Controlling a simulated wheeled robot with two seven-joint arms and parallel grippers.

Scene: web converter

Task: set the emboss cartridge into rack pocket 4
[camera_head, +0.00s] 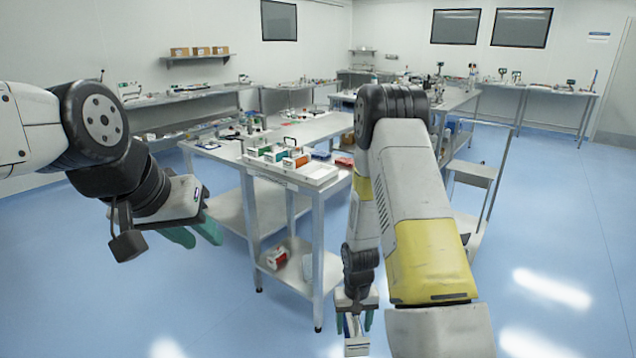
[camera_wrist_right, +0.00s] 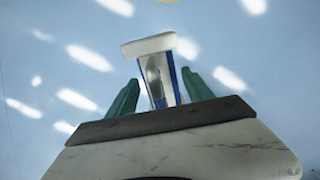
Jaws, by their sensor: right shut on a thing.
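My right gripper (camera_head: 357,318) is shut on a cartridge with a white end bar, a bare metal face and a blue side (camera_wrist_right: 157,75). It holds the cartridge in the air over the floor, right of the table; in the head view the cartridge (camera_head: 356,346) shows at the bottom edge. I see no label on it, so I cannot confirm that it is the emboss one. The white rack (camera_head: 318,176) on the near table holds green, white and orange cartridges; its pocket numbers are too small to read. My left gripper (camera_head: 196,233) is empty, with its green fingers apart.
A red and white cartridge (camera_head: 277,257) lies on the table's lower shelf. A grey cart (camera_head: 476,172) stands to the right. The blue floor at the right is clear.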

